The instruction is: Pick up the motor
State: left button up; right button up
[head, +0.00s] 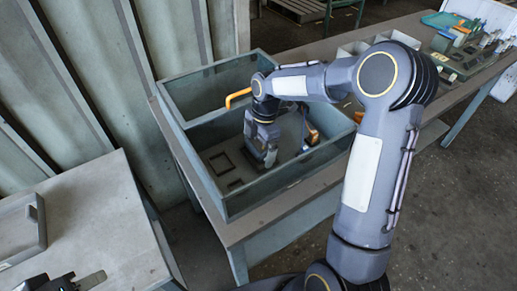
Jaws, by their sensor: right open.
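My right gripper (264,157) points down into the front part of an open grey-green walled box (225,208) on the table. Its jaws are open, low over the box floor. I cannot make out a clear motor; anything between or behind the fingers is hidden. A small orange and blue item (311,135) stands just right of the gripper, partly hidden; I cannot tell if it is the motor. My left gripper (78,283) shows only partly at the bottom left, over a grey table, and its jaw state is unclear.
Dark recessed frames (221,164) lie on the box floor left of the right gripper. An orange curved handle (237,97) sits near the box's divider. A grey tray (22,230) lies on the left table (105,215). Assorted parts (465,55) stand at the far right end.

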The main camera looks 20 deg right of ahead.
jog(key=c, duration=1.2)
